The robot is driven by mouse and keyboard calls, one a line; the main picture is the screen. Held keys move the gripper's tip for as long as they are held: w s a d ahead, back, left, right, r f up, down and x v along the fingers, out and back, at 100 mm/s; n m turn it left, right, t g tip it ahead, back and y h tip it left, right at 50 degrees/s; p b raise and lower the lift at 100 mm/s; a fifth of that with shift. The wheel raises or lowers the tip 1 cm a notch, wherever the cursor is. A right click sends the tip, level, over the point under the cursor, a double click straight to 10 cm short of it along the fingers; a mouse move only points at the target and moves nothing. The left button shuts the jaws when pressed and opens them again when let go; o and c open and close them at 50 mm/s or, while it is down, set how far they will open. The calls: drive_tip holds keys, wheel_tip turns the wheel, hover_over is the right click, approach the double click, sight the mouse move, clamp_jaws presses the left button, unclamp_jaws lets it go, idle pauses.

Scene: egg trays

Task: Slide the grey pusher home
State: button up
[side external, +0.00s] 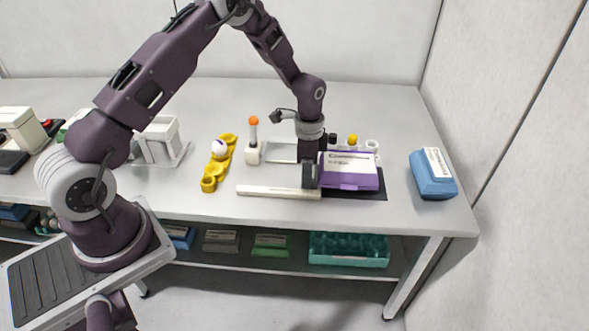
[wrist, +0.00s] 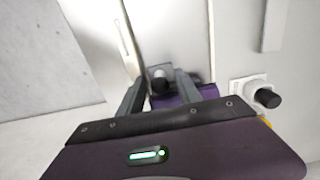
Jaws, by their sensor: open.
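My gripper (side external: 311,172) is low over the bench at the left end of a purple box (side external: 350,185) with a white label. In the wrist view my gripper (wrist: 160,84) is open, its two dark fingers apart. Part of the purple box (wrist: 205,91) shows just beyond the fingers. In the side view the pusher is hidden or merges with my dark gripper.
A long pale bar (side external: 270,191) lies along the bench front, left of the box. A dark mat (side external: 370,193) lies under the box. A yellow tray (side external: 209,184) with a white egg and an orange-topped post (side external: 253,140) stand left. A blue box (side external: 434,184) stands right.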

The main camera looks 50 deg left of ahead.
drive_tip(key=shift+c, duration=0.4)
clamp_jaws()
drive_tip(key=shift+s+a, duration=5.55)
drive_tip(key=shift+a, duration=0.05)
drive_tip(key=shift+o, duration=0.4)
unclamp_jaws()
wheel_tip(320, 180, up, 15)
drive_tip(key=shift+f, duration=0.2)
drive_tip(key=shift+r, duration=0.1)
drive_tip(key=shift+r, duration=1.65)
